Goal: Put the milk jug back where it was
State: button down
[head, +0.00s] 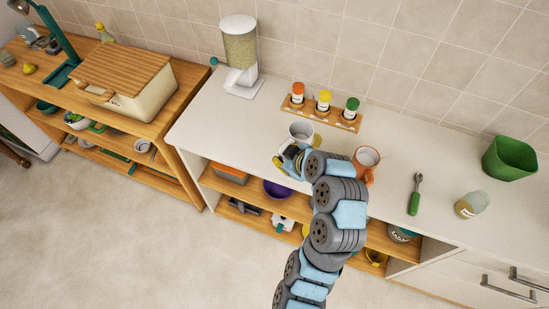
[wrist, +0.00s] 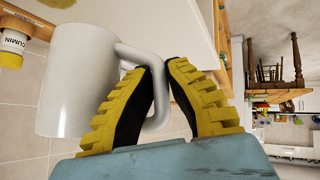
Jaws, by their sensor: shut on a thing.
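The white milk jug (head: 301,130) is over the white counter (head: 225,125) in the head view, behind my gripper and in front of the spice rack. It fills the left of the wrist view (wrist: 78,85), with its handle toward me. My gripper (wrist: 158,72) is shut on that handle, with one yellow-and-black finger on each side. In the head view my gripper (head: 290,158) is partly hidden by my arm. I cannot tell whether the jug's base touches the counter.
A spice rack (head: 344,122) stands behind the jug. An orange mug (head: 366,160) is close on the right, then a green-handled tool (head: 415,195), a glass jar (head: 472,204) and a green bin (head: 510,158). A cereal dispenser (head: 240,55) stands at the back left. Counter between dispenser and jug is clear.

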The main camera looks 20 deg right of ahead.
jog(key=x, duration=0.2)
jog(key=d+x, duration=0.1)
jog(key=x, duration=0.4)
jog(key=shift+w+d+f+b, duration=0.15)
jog(key=shift+w+b, duration=0.15)
jog(key=shift+w, duration=0.25)
jog(key=shift+x, duration=0.9)
notch_tip(320, 180, down, 3)
jog(key=shift+d+f+p, duration=0.15)
jog(key=shift+p, duration=0.4)
jog(key=shift+f+b, duration=0.2)
jog(key=shift+b, duration=0.1)
jog(key=c, duration=1.2)
grip_release()
jog(key=shift+c, duration=0.2)
